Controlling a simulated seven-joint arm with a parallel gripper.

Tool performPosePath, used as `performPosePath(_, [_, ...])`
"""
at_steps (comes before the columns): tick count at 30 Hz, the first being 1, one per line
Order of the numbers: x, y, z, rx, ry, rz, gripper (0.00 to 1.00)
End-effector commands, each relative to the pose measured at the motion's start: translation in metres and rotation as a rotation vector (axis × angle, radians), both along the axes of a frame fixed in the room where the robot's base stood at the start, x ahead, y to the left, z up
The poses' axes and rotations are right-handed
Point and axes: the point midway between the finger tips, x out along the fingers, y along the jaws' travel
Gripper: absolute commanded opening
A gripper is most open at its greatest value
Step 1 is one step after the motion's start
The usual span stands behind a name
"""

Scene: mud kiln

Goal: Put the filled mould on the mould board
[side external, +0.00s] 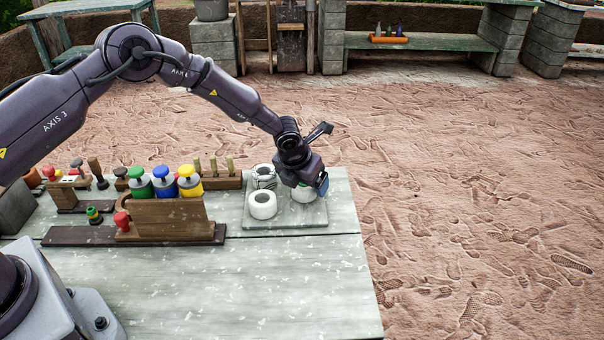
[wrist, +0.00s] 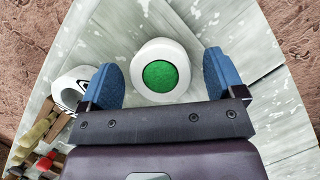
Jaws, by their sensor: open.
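The filled mould, a white ring with green filling (wrist: 160,75), stands upright between my gripper's two blue fingers in the wrist view. A gap shows on each side of it, so the fingers appear not to touch it. In the side view the mould (side external: 303,195) stands on the grey mould board (side external: 287,221), near its right part, partly hidden by my gripper (side external: 312,188). My gripper is open, low over the mould.
Two other white moulds stand on the board's left part, a plain one (side external: 262,206) and one with dark markings (side external: 264,177). A wooden rack (side external: 166,218) with green, blue and yellow capped items stands further left. The table's front area is clear.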

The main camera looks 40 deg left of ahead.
Motion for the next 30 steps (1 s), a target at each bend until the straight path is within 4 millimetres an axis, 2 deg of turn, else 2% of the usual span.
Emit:
performPosePath(5, [-0.007,-0.001,0.022,-0.001,-0.002,0.000,0.88])
performPosePath(12, [-0.027,-0.004,0.071,-0.001,-0.004,0.001,0.88])
performPosePath(18, [-0.040,-0.007,0.101,0.000,-0.003,0.001,0.88])
performPosePath(30, [-0.047,-0.007,0.119,-0.007,-0.006,0.029,0.88])
